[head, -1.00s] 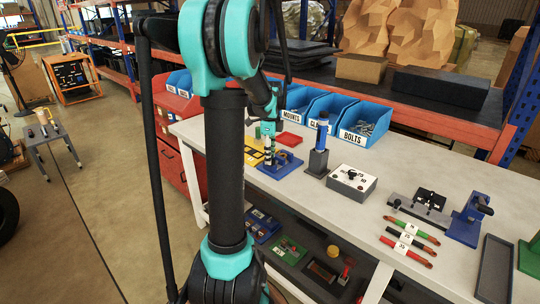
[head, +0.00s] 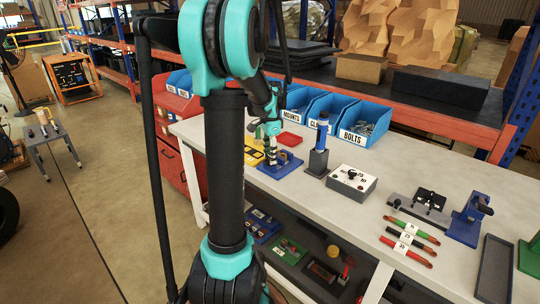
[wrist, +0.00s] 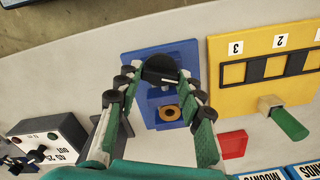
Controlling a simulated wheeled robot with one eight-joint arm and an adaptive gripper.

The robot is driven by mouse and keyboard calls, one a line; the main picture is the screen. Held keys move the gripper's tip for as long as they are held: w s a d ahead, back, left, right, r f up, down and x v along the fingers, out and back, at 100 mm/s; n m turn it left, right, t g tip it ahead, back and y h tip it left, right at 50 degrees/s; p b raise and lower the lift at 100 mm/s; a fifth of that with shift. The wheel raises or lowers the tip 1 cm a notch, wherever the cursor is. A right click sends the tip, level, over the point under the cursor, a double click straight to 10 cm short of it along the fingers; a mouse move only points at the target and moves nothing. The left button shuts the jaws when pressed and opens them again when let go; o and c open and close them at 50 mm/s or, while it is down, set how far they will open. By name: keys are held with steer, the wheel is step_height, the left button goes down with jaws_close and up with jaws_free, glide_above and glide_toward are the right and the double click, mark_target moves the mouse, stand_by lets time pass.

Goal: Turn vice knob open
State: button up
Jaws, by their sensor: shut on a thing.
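A blue fixture (wrist: 137,65) with a black knob (wrist: 160,69) and a brass-coloured ring (wrist: 169,112) is below my gripper in the wrist view. My gripper (wrist: 157,76) is shut on the black knob, with one finger on each side of it. In the head view the blue fixture (head: 291,167) stands on the bench and my gripper (head: 271,146) is over it, with the knob hidden. A second blue device, a vice with a black handle (head: 469,219), stands at the right of the bench, apart from my gripper.
A yellow numbered panel (wrist: 259,98) and a red block (wrist: 233,144) lie beside the fixture. A grey box with small knobs (wrist: 47,137) is on its other side. A dark upright post (head: 319,160) stands near. Blue bins (head: 366,120) line the bench's back.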

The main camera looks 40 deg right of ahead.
steer(key=n, duration=0.5)
steer(key=shift+n, duration=0.3)
steer(key=n, duration=1.1)
steer(key=shift+n, duration=0.3)
steer(key=n, duration=0.5)
steer(key=shift+n, duration=0.4)
steer(key=o, duration=1.2)
steer(key=shift+c, duration=0.2)
step_height(320, 180, up, 12)
